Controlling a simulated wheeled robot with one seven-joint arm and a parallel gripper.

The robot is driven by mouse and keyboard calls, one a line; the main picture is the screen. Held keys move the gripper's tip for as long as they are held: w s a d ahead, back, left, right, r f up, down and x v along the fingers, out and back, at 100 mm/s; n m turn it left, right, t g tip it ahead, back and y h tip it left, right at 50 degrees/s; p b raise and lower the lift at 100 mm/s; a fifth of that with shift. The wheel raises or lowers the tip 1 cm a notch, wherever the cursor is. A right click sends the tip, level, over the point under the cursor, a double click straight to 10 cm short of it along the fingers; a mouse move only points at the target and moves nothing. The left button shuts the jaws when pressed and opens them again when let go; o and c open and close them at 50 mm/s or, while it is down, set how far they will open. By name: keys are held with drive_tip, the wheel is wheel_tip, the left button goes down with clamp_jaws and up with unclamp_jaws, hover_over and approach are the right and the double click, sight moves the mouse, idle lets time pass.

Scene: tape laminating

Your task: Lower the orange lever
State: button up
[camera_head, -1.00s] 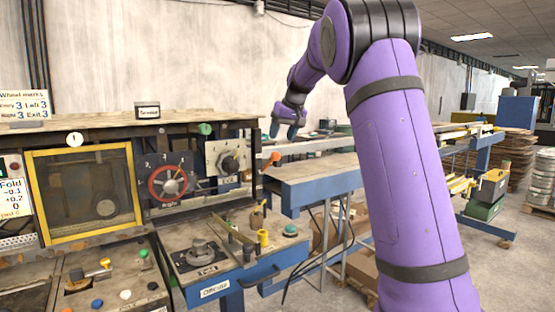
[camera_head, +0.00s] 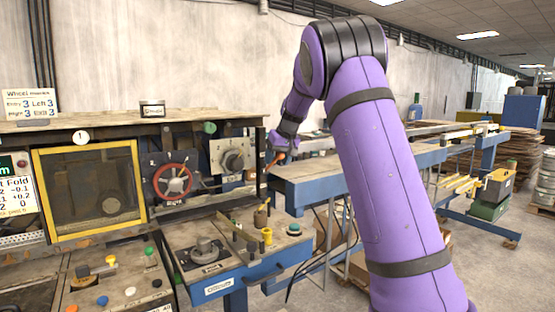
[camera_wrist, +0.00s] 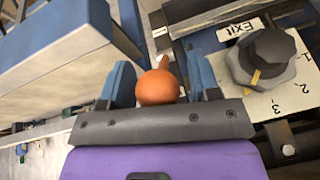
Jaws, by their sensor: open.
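The orange lever has a round orange knob (camera_wrist: 158,88), which shows in the wrist view between the two blue fingers of my gripper (camera_wrist: 163,84). The fingers stand apart on either side of the knob, and I cannot tell whether either touches it. In the head view the orange lever (camera_head: 277,157) sticks out at the right end of the machine panel, just under my gripper (camera_head: 276,153). The lever's base is mostly hidden behind the knob and fingers.
A dark knob (camera_wrist: 266,55) on a numbered plate marked Exit is beside my gripper. A red wheel (camera_head: 172,181) is further left on the panel. A blue-sided table (camera_head: 320,186) stands close on the right. A yellow-framed window (camera_head: 88,190) is at left.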

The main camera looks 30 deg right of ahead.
clamp_jaws()
drive_tip(key=shift+s, duration=0.1)
drive_tip(key=shift+f, duration=0.1)
drive_tip(key=shift+s+d+f+t, duration=0.1)
drive_tip(key=shift+s+f+t, duration=0.4)
drive_tip(key=shift+t, duration=0.3)
wheel_tip(320, 180, down, 8)
drive_tip(key=s+t, duration=0.1)
drive_tip(key=shift+t, duration=0.3)
drive_tip(key=shift+w+r, duration=0.15)
idle(1.3)
